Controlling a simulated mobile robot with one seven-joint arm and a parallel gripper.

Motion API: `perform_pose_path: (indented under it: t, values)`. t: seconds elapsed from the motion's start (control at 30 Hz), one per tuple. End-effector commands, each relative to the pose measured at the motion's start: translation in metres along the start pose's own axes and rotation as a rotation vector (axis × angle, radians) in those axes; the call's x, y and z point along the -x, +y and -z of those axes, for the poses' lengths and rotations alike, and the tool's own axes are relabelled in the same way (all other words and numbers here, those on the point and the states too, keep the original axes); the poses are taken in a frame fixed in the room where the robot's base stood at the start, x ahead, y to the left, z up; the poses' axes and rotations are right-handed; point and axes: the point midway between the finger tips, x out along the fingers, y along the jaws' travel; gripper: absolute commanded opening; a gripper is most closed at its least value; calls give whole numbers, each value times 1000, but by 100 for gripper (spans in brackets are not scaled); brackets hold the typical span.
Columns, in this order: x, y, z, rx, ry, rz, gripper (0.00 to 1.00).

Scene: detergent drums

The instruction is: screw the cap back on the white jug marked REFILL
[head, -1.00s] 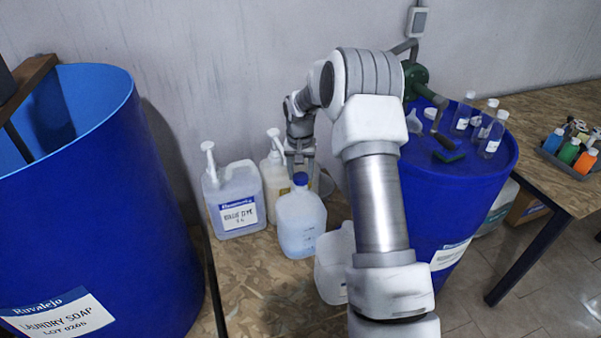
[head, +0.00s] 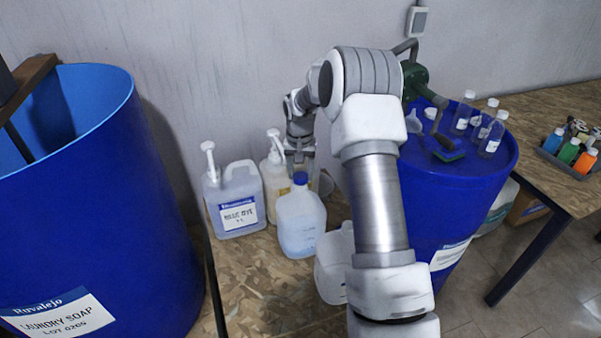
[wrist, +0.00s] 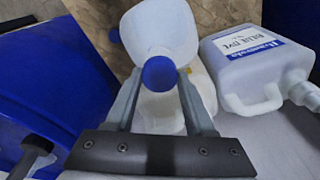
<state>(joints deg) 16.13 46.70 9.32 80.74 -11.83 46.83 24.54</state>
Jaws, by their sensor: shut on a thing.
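The white translucent jug (head: 301,226) stands upright on the table, with pale blue liquid in it; no REFILL marking is legible from here. Its blue cap (head: 300,179) is at the mouth, and in the wrist view the cap (wrist: 159,73) covers the neck of the jug (wrist: 160,35). I cannot tell whether its threads are engaged. My gripper (head: 300,160) reaches down from behind the jug. In the wrist view its fingers (wrist: 160,80) are shut on the cap, one on each side.
A BLUE DYE jug (head: 238,200) and a cream pump bottle (head: 275,185) stand close on the left. Another white jug (head: 334,265) is close on the right, partly behind my arm. Blue drums (head: 90,200) (head: 465,190) flank the table. The table front (head: 265,285) is clear.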

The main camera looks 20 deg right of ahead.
Motion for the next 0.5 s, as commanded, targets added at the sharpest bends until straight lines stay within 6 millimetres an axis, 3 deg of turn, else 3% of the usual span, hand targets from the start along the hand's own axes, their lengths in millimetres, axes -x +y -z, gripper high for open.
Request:
perform_pose_path:
  t: [0.5]
  values:
    - [-5, 0, -1, 0, 0, 0, 4]
